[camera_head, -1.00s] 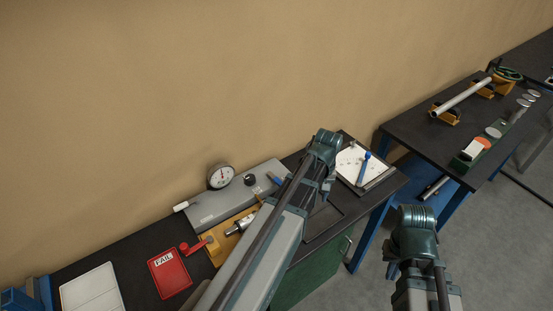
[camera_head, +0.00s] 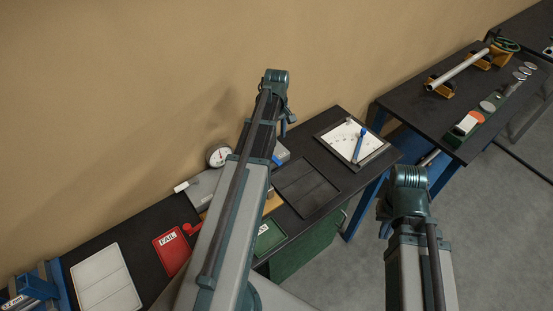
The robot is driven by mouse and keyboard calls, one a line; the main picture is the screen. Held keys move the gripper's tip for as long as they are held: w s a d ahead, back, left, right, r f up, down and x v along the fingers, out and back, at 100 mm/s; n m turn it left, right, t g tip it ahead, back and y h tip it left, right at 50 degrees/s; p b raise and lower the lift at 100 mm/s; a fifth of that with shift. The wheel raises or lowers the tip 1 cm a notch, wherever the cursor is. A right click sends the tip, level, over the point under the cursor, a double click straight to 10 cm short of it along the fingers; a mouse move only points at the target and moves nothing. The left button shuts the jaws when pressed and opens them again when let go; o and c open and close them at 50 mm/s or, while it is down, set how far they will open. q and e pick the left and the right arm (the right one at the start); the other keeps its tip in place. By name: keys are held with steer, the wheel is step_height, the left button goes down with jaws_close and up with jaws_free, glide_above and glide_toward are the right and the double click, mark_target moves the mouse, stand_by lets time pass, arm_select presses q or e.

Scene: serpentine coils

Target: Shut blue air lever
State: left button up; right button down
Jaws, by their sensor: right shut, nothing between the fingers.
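The grey air panel (camera_head: 205,187) stands against the wall on the dark bench, with a round gauge (camera_head: 219,156) behind it. The blue lever (camera_head: 276,160) shows only in part at the panel's right end, just right of my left arm. My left arm crosses in front of the panel and hides its middle. My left gripper (camera_head: 286,128) hangs from the raised wrist above the lever in the picture, small and dark; its jaws are unclear. My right gripper (camera_head: 384,229) is shut and empty, over the floor right of the bench, away from the panel.
A red FAIL tray (camera_head: 172,252) and a white tray (camera_head: 105,282) lie at left. A green tray (camera_head: 269,238), an empty dark tray (camera_head: 306,188) and a white board with a blue pen (camera_head: 359,146) lie at right. A second bench (camera_head: 404,103) stands beyond a gap.

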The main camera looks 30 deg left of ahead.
mark_target(277, 160)
arm_select(q)
step_height(277, 160, down, 12)
steer(key=b, duration=1.1)
jaws_close()
stand_by(0.9)
